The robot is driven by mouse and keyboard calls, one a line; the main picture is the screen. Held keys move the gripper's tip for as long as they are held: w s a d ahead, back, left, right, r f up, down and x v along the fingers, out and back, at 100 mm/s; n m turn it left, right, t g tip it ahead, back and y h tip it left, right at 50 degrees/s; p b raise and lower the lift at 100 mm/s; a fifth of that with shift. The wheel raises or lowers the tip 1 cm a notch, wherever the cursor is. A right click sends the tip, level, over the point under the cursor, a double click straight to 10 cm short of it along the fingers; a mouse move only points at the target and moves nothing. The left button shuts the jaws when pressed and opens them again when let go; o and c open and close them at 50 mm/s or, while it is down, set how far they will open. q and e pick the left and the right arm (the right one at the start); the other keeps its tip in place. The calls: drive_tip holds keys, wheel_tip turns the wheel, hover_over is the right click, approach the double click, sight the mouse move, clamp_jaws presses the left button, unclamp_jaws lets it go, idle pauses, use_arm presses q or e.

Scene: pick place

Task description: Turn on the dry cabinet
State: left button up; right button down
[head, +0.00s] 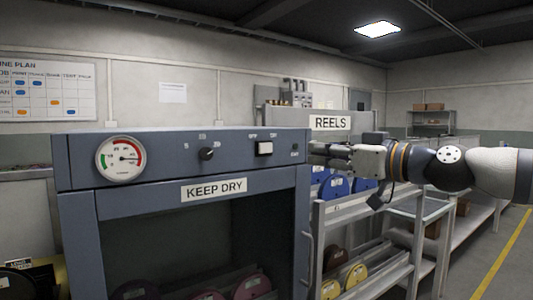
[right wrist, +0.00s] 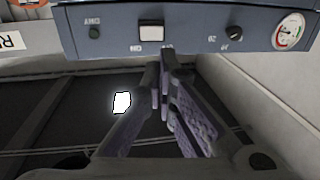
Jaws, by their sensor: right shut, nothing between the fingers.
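The dry cabinet (head: 80,235) is blue-grey, with a "KEEP DRY" label and a dark front window. Its top panel carries a white rocker switch (head: 265,148), a black knob (head: 207,154), a round gauge (head: 121,159) and a small dark lamp (head: 294,147). My right gripper (head: 316,148) is shut and empty at the panel's right end, level with the switch. In the right wrist view, which shows the panel upside down, its fingertips (right wrist: 166,54) appear just below and right of the white switch (right wrist: 151,33). I cannot tell whether they touch the panel. My left gripper is out of view.
A shelf rack (head: 330,210) with a "REELS" sign and coloured reels stands right of the cabinet, below my right arm. The cabinet's vertical handle (head: 306,258) runs along its right edge. Open floor with a yellow line (head: 503,255) lies at far right.

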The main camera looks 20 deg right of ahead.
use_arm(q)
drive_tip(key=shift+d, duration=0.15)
use_arm(e)
drive_tip(key=shift+d+f, duration=0.1)
drive_tip(key=shift+d, duration=0.05)
drive_tip(key=b, duration=0.2)
approach(263, 148)
drive_tip(key=x, duration=0.6)
drive_tip(key=shift+f, duration=0.2)
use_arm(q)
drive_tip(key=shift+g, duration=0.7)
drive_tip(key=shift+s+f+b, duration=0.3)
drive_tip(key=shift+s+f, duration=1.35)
use_arm(e)
drive_tip(key=shift+w+a+r, duration=0.2)
drive_tip(key=shift+w+a, duration=0.05)
drive_tip(key=shift+w, duration=0.15)
